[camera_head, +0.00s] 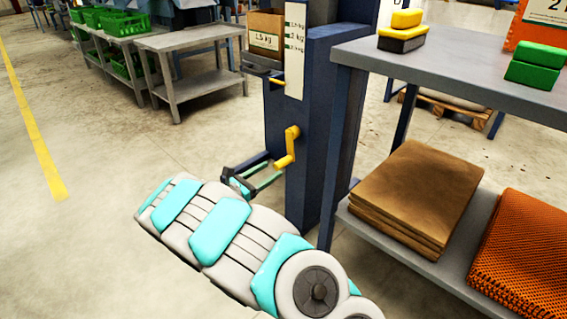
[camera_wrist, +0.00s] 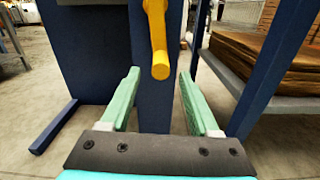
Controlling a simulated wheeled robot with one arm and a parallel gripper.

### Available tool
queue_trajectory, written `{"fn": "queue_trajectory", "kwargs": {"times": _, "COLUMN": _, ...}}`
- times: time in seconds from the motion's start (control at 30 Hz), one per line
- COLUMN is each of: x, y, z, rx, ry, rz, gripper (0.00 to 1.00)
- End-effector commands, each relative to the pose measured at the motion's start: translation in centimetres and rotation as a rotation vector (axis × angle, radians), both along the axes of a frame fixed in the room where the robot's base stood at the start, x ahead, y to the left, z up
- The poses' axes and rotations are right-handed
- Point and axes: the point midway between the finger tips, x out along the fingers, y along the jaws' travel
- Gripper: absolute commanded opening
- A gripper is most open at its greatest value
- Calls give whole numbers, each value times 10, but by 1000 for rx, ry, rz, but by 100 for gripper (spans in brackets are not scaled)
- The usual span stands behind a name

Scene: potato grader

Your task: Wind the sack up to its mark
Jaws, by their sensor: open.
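The brown sack (camera_head: 264,24), labelled what looks like 1.5 kg, sits on a dark carriage (camera_head: 262,64) on the blue column. A yellow pointer (camera_head: 277,81) reaches the white scale board (camera_head: 295,50) below its printed marks, which are too small to read surely. The yellow crank (camera_head: 288,147) is on the column below the board, its grip hanging downward. In the wrist view, the crank's grip (camera_wrist: 159,45) shows above and between the green fingers. My gripper (camera_head: 264,174) is open and empty, just below the crank; contact is not visible.
A grey shelf unit (camera_head: 455,70) stands close at the right, with folded brown sacks (camera_head: 420,190) and orange netting (camera_head: 525,245) on its lower shelf. Yellow (camera_head: 402,30) and green (camera_head: 537,65) blocks lie on top. Grey tables (camera_head: 190,40) stand back left; the left floor is clear.

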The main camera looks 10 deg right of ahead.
Motion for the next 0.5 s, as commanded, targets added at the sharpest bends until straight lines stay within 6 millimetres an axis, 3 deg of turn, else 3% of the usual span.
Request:
{"fn": "queue_trajectory", "kwargs": {"times": 0.3, "x": 27, "y": -40, "z": -1, "rx": 2, "ry": -1, "rz": -5, "gripper": 62}}
{"fn": "queue_trajectory", "kwargs": {"times": 0.5, "x": 36, "y": -51, "z": 0, "rx": 1, "ry": -2, "rz": -3, "gripper": 62}}
